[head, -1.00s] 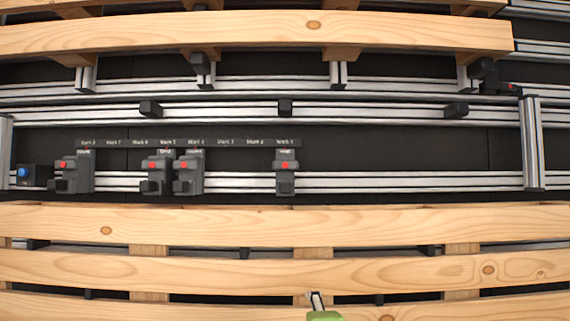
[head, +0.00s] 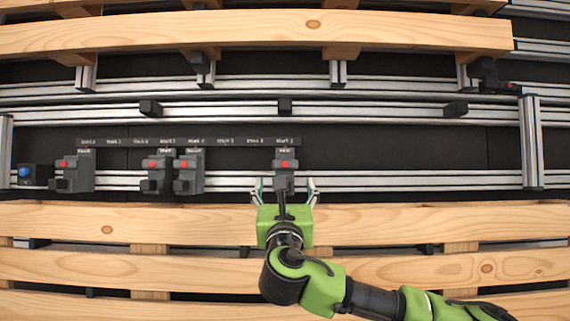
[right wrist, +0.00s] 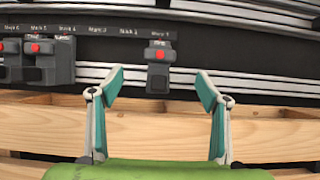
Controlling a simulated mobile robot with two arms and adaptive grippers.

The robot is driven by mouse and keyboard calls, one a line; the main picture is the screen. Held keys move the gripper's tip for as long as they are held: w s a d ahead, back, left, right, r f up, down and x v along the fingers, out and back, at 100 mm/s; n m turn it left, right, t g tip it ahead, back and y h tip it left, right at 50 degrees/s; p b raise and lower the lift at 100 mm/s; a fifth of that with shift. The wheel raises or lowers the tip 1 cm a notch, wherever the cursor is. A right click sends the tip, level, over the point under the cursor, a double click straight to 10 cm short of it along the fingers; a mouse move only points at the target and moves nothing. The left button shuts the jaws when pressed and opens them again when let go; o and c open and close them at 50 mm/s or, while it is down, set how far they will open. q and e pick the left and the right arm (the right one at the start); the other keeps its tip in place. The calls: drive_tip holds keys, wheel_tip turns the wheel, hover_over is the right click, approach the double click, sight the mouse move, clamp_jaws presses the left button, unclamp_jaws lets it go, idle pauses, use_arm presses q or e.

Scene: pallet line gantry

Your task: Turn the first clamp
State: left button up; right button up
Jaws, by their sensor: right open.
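Several dark grey clamps with red buttons sit on the silver rail below a labelled strip. The rightmost clamp (head: 285,166) stands alone under the last label. It also shows in the right wrist view (right wrist: 158,66), ahead of and between the open fingers. My right gripper (head: 285,188) is open, with its fingertips at either side of this clamp's lower end in the head view. In the right wrist view the gripper (right wrist: 162,85) holds nothing, and I cannot tell whether it touches the clamp. My left gripper is not in view.
Other clamps stand to the left, a close pair (head: 173,172) and a single one (head: 75,172). A box with a blue button (head: 35,176) is at the far left. A wooden pallet (head: 420,222) lies in front, below my right arm; another pallet (head: 250,32) is behind.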

sight(285, 162)
drive_tip(key=w+p, duration=0.2)
drive_tip(key=w, duration=1)
drive_tip(key=shift+c, duration=0.3)
drive_tip(key=c, duration=1)
drive_tip(key=shift+p, duration=0.3)
